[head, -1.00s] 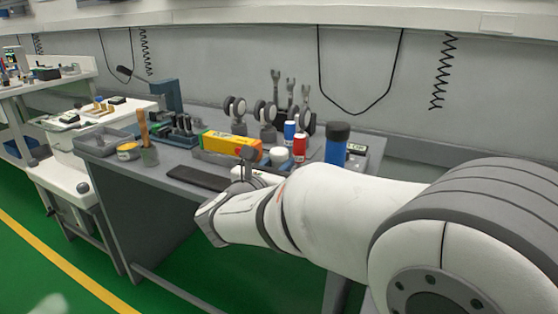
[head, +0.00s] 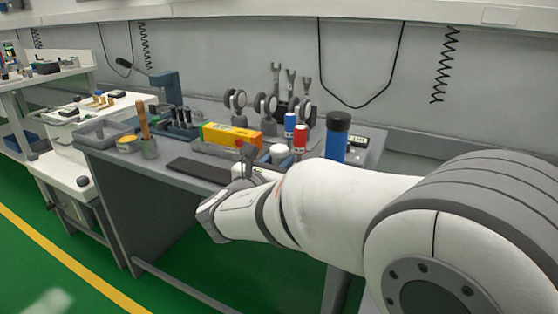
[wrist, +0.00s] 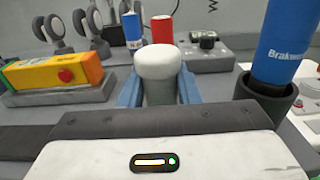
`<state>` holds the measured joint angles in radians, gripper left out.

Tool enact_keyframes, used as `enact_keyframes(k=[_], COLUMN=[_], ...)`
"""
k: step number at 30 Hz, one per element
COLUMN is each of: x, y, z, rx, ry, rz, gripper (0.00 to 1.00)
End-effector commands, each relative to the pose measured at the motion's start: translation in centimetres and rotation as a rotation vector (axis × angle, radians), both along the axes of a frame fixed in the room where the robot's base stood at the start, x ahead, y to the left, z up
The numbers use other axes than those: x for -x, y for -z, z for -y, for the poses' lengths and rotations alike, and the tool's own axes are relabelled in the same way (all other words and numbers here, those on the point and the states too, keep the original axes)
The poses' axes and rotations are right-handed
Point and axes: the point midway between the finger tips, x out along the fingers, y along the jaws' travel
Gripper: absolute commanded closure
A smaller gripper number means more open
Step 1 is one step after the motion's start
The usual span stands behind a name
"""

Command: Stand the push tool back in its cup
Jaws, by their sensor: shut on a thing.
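My gripper (wrist: 159,96) is shut on an upright thing with a rounded white top and a grey-green body, which looks like the push tool (wrist: 158,64). Its blue fingers stand on either side of the body. Its lower end is hidden behind my gripper's housing. A greenish cup (head: 149,153) at the left of the bench holds a wooden-handled tool.
A large blue bottle (wrist: 285,45) stands in a black holder (wrist: 268,90) to the right. Red (wrist: 162,30) and blue (wrist: 132,30) cans stand behind. A yellow-orange box (wrist: 48,70) lies left. A dark flat mat (head: 200,169) lies bare on the bench (head: 108,158).

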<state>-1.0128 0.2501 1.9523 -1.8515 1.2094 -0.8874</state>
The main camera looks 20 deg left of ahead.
Motion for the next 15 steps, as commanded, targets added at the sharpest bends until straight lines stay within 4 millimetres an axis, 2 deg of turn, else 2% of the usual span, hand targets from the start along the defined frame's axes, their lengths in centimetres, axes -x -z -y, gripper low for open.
enact_keyframes(k=[3, 4, 13, 15], x=[-0.02, -0.02, -0.03, -0.04], y=[0.12, 0.12, 0.11, 0.11], z=[0.02, 0.02, 0.05, 0.06], rx=[0.000, 0.000, 0.000, 0.000], ry=[0.000, 0.000, 0.001, 0.001], rz=[0.001, 0.001, 0.000, 0.000], gripper=[0.98, 0.70, 0.45, 0.45])
